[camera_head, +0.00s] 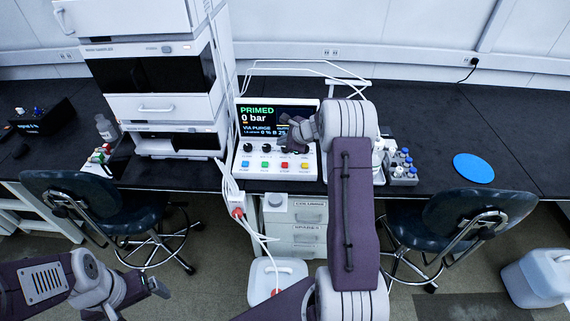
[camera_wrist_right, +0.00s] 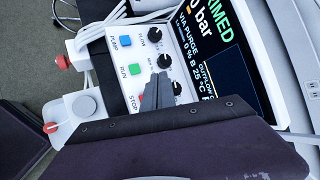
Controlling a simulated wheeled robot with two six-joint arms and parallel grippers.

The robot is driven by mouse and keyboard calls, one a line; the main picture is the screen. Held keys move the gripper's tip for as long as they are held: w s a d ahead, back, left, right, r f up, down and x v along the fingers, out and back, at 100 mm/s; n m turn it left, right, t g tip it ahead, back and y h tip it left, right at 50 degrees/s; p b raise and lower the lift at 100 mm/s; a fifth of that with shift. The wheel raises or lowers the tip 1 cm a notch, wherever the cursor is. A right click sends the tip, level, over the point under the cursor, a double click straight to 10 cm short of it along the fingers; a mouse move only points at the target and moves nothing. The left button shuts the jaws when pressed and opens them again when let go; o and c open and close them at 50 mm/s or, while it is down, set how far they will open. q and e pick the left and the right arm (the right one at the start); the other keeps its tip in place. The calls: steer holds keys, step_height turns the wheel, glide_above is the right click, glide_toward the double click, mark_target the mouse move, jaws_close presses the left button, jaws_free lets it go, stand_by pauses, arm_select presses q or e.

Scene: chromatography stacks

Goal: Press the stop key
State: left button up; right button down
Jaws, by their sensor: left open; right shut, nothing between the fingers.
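The control unit (camera_head: 251,172) stands on the black bench, its screen (camera_head: 262,117) reading PRIMED and 0 bar. Its lower panel has dark knobs above a row of coloured keys. The red stop key (camera_head: 285,165) is third from left in the head view. In the right wrist view the STOP label shows, with the key mostly hidden by my gripper. My right gripper (camera_head: 297,140) is shut and empty, over the knob row just above the red key; its dark fingertips (camera_wrist_right: 157,90) also show in the wrist view. Contact cannot be told. My left gripper (camera_head: 160,288) is open and empty, low at left.
A white instrument stack (camera_head: 165,106) stands left of the unit. A rack of capped vials (camera_head: 402,170) is to the right, then a blue disc (camera_head: 473,168) on clear bench. Chairs (camera_head: 470,215) stand at the bench front. White tubing (camera_head: 262,238) hangs below the unit.

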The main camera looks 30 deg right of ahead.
steer(key=shift+w+d+f+m, duration=0.1)
steer(key=shift+d+f+m, duration=0.1)
steer(key=shift+d, duration=0.3)
steer(key=shift+d+f+m, duration=0.1)
steer(key=shift+d+m, duration=0.1)
steer(key=shift+d, duration=0.25)
steer(key=b, duration=0.7)
glide_above(286, 165)
step_height(286, 165, down, 8)
steer(key=shift+d+f, duration=0.1)
steer(key=shift+f+b, duration=0.35)
stand_by(0.8)
steer(key=shift+f+b, duration=0.4)
steer(key=shift+b, duration=0.1)
